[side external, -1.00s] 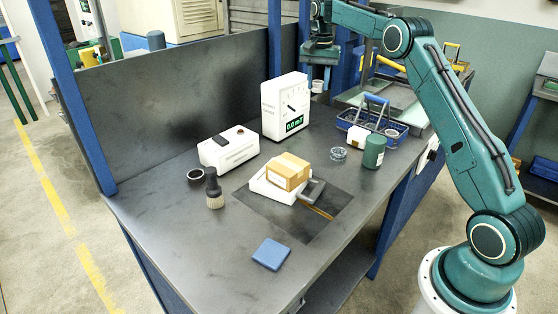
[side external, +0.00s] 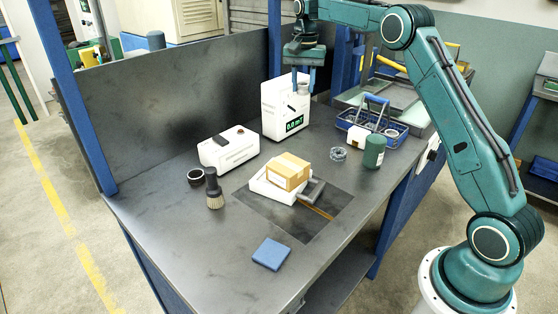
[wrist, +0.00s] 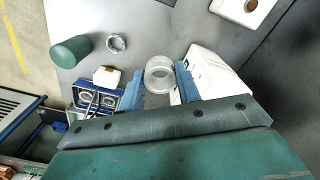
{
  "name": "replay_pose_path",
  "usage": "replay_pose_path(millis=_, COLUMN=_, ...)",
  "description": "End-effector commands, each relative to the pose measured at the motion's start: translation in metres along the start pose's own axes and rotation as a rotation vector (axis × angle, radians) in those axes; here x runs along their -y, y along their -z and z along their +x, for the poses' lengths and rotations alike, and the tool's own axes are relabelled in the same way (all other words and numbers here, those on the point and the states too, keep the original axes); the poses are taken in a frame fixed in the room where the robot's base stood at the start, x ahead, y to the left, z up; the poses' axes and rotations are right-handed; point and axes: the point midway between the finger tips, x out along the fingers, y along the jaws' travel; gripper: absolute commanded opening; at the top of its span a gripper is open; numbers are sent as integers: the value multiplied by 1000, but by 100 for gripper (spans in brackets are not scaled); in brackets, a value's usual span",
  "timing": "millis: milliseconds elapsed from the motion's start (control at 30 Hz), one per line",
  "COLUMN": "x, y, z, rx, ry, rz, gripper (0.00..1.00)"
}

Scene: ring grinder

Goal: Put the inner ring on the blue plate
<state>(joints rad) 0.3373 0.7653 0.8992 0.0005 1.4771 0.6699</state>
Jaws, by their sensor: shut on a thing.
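The inner ring (side external: 304,89), a pale grey metal ring, is between the two blue fingers of my gripper (side external: 303,82). In the side view it hangs above the table, in front of the upper right of the white gauge box. In the wrist view the ring (wrist: 159,62) sits between the fingertips of my gripper (wrist: 160,76), which is shut on it. The blue plate (side external: 271,253) is a small flat square near the table's front edge, empty and well away from my gripper. The plate is not in the wrist view.
The white gauge (side external: 285,108) stands behind the held ring. Table around the plate is clear.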

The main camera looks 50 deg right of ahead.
Motion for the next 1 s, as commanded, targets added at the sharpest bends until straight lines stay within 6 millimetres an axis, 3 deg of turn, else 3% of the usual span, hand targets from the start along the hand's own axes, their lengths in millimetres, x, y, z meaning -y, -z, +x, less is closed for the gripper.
replay_pose_path(millis=200, x=38, y=-72, z=-10, rx=-1, ry=1, rz=-136, gripper=9)
replay_pose_path(millis=500, x=66, y=-177, z=-16, rx=-1, ry=1, rz=-326, gripper=9)
replay_pose_path(millis=733, x=67, y=-257, z=-18, rx=-1, ry=1, rz=-471, gripper=9)
replay_pose_path(millis=1000, x=48, y=-344, z=-14, rx=0, ry=0, rz=-639, gripper=9)
